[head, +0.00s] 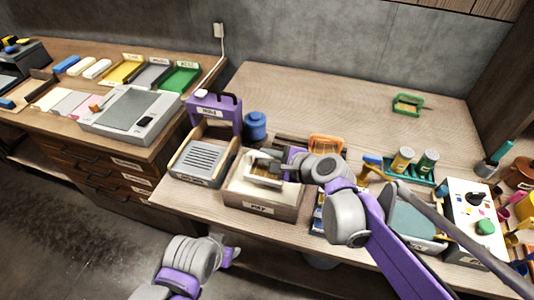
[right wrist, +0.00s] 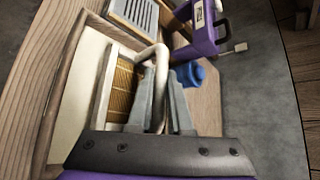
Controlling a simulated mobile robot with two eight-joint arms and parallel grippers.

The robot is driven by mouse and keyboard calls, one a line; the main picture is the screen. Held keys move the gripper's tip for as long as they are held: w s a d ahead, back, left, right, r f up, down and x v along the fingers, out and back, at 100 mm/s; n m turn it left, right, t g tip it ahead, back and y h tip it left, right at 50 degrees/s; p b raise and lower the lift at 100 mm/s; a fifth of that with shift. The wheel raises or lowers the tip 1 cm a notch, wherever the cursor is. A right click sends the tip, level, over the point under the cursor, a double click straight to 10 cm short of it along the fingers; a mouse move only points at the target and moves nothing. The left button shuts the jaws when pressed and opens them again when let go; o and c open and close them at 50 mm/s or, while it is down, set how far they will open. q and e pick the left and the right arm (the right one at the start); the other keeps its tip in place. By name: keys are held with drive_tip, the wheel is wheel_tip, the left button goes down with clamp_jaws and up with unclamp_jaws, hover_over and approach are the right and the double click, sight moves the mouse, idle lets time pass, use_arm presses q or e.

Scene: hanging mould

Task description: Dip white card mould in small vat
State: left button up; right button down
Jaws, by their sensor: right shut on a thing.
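The small vat (head: 235,196), a beige box with a label on its front, stands at the front edge of the table. The white card mould (head: 264,182), a pale frame, is at the vat's opening under my right gripper (head: 265,163). In the right wrist view the mould (right wrist: 123,88) shows a brown mesh and a pale looped handle. My right gripper (right wrist: 163,72) is shut on that handle. The vat's cream inside (right wrist: 83,90) shows around the mould; how deep the mould sits is unclear.
A grey slatted tray (head: 203,160) and a purple stand (head: 213,110) are left of the vat, with a blue jar (head: 255,126) behind. An orange frame (head: 326,146) is to the right. A green frame (head: 408,104) lies farther back. The back of the table is mostly clear.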

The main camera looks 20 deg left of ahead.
sight(272, 175)
drive_tip(key=shift+f+b, duration=2.4)
drive_tip(key=shift+f, duration=1.35)
drive_tip(key=shift+r, duration=0.15)
drive_tip(key=shift+r+p, duration=3.25)
drive_tip(key=shift+r, duration=0.85)
